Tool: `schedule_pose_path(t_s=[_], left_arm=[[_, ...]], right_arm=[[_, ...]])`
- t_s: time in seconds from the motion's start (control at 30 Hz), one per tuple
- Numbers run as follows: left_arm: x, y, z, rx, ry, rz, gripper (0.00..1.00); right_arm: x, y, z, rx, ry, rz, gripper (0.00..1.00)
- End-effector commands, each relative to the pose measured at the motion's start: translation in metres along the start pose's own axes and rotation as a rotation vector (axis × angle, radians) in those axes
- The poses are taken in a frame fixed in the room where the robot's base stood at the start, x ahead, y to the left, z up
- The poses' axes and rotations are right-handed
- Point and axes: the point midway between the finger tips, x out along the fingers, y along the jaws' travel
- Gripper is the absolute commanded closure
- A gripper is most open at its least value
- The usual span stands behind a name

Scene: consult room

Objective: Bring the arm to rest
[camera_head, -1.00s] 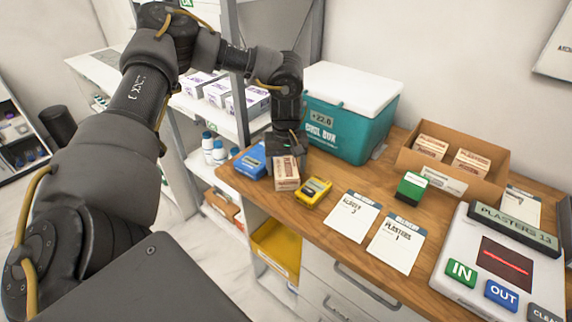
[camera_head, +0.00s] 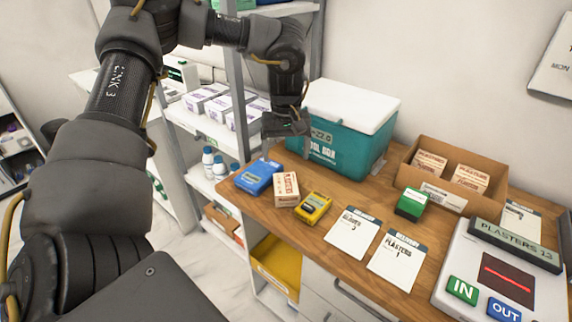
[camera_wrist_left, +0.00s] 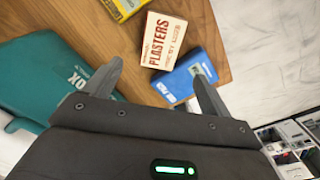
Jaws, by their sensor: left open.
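My left gripper (camera_wrist_left: 158,85) is open and empty in the left wrist view, its two fingers spread. In the head view the left gripper (camera_head: 287,132) hangs above the counter in front of the teal cool box (camera_head: 340,145). The plasters box also shows in the left wrist view (camera_wrist_left: 163,40), beyond the fingers. My right gripper is not in either view.
A shelf unit with white boxes (camera_head: 206,98) and bottles stands left.

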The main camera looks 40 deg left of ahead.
Motion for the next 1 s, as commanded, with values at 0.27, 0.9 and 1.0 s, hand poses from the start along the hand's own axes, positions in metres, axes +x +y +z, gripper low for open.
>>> schedule_pose_path(t_s=[0.27,0.9,1.0], left_arm=[[-0.017,0.0,0.0,-0.001,0.001,0.0,0.17],[-0.034,0.0,0.0,0.0,0.001,0.0,0.17],[-0.053,0.0,0.0,0.0,0.0,0.0,0.17]], right_arm=[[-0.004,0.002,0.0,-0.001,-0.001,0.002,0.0],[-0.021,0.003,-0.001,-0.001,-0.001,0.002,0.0],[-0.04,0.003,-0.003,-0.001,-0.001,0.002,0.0]])
